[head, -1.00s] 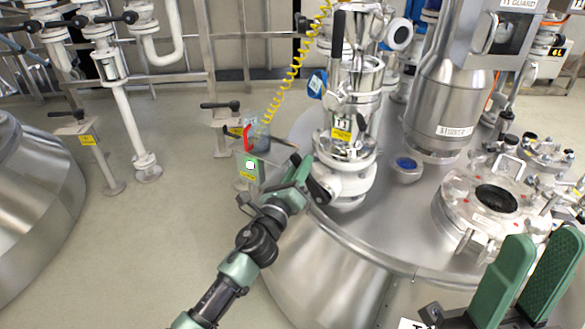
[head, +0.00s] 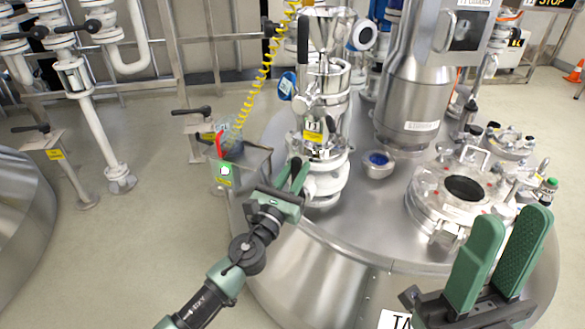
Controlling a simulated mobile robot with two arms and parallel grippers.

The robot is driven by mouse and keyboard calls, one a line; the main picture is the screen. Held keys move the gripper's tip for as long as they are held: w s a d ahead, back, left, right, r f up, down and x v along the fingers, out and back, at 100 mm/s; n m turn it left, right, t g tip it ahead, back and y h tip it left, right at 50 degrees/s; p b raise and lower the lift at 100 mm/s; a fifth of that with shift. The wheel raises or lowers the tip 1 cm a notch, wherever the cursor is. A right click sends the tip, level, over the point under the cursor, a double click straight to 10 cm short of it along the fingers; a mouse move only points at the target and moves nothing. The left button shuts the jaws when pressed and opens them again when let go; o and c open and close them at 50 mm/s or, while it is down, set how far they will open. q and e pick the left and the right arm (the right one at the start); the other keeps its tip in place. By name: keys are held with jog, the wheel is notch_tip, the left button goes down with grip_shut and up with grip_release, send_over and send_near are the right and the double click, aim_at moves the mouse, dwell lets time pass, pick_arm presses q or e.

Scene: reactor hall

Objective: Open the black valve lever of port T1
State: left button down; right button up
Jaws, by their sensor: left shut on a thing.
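The port's glass-and-steel column (head: 322,85) stands on the steel vessel lid, with a white valve body (head: 325,178) at its foot. Its small plate and yellow label (head: 313,136) face me, but the plate is too small to read surely. The black valve lever (head: 296,168) at the left of the valve body is mostly hidden by my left gripper (head: 292,170), whose green fingers are shut on it. My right gripper (head: 512,222) is open and empty at the lower right, in front of the vessel lid.
A steel box (head: 250,165) with a green-lit panel and a red-handled item stands left of the valve. A yellow coiled hose (head: 264,75) hangs above it.

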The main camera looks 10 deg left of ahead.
aim_at(296, 173)
pick_arm(q)
jog(key=shift+d, duration=0.15)
jog(key=c, duration=1.2)
grip_release()
jog(key=shift+c, duration=0.2)
jog(key=shift+s, duration=0.15)
jog(key=v, duration=0.6)
jog(key=shift+s+f, duration=0.1)
jog(key=shift+f, duration=0.05)
jog(key=shift+s+a, duration=0.35)
jog(key=shift+s, duration=0.3)
jog(key=shift+d, duration=0.1)
